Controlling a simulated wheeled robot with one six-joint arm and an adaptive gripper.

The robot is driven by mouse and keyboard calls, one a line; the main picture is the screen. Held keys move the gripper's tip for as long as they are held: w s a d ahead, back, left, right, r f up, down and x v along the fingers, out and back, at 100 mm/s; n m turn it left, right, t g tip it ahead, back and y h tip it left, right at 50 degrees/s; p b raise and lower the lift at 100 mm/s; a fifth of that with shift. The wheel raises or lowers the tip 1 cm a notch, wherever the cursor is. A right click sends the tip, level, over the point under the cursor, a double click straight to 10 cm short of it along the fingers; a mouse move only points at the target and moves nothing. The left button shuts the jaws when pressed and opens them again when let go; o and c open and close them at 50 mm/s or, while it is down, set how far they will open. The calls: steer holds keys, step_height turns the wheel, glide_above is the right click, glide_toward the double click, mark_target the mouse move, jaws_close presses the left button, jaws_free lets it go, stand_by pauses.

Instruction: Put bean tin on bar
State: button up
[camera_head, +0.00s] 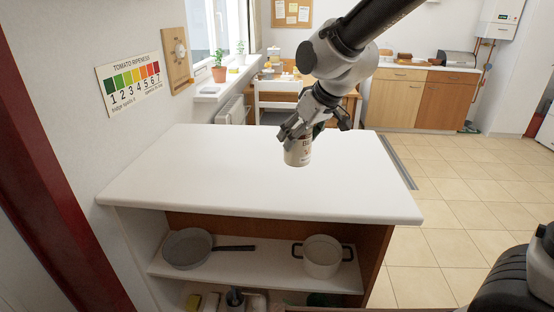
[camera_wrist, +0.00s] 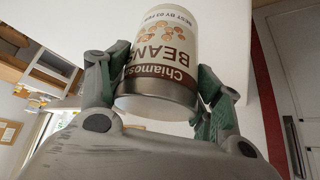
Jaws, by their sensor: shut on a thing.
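The bean tin (camera_head: 298,152) has a pale label and hangs upright in my gripper (camera_head: 314,128), over the far right part of the white bar top (camera_head: 240,180). I cannot tell whether its base touches the bar. In the wrist view the tin (camera_wrist: 160,60) shows its "BEANS" label and a metal rim, with a finger of my gripper (camera_wrist: 155,90) on each side. The fingers are shut on it.
The bar top is otherwise clear. Below it, shelves hold a frying pan (camera_head: 188,248) and a pot (camera_head: 322,256). A chair (camera_head: 277,100) and a table stand behind the bar. Tiled floor (camera_head: 450,190) is open to the right.

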mark_target(297, 163)
step_height(297, 163, down, 8)
steer(key=shift+a+f, duration=0.1)
steer(key=shift+f, duration=0.1)
steer(key=shift+f, duration=0.1)
steer(key=o, duration=1.4)
steer(key=shift+c, duration=0.2)
